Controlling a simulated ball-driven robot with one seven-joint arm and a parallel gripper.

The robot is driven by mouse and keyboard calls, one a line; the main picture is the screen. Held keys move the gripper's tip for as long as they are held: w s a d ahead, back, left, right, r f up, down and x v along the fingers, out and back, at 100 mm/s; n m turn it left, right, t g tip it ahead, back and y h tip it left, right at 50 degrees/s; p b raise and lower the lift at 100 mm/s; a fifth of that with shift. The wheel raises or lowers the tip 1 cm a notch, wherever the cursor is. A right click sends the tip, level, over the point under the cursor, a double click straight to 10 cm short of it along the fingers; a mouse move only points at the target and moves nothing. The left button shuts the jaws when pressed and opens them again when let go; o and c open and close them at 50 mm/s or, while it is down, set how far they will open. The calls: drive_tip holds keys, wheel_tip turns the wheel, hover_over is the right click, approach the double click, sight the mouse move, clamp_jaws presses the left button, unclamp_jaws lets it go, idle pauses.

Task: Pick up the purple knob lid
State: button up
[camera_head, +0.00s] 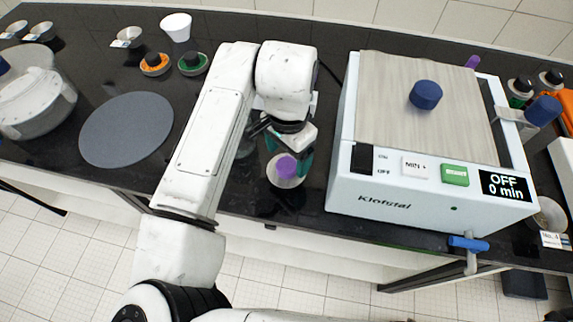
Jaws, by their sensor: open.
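The purple knob lid (287,169) sits near the front edge of the black counter, left of the shaker. Its purple knob points up and a pale round rim shows beneath it. My gripper (289,148) is right behind and above the knob in the picture, with its dark and teal fingers apart. The wrist hides part of the fingers, and I cannot tell whether they touch the lid.
A white Klofstal shaker (345,188) with a blue knob (425,94) stands close on the right; its display reads OFF, 0 min. Orange (154,65) and green (193,64) lids and a white cup (176,27) stand behind.

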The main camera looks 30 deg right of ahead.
sight(287, 164)
drive_tip(key=shift+f, duration=1.7)
drive_tip(key=shift+w, duration=0.1)
drive_tip(key=c, duration=1.1)
wheel_tip(287, 164, up, 10)
drive_tip(key=shift+r+b, duration=0.1)
drive_tip(key=shift+b, duration=0.3)
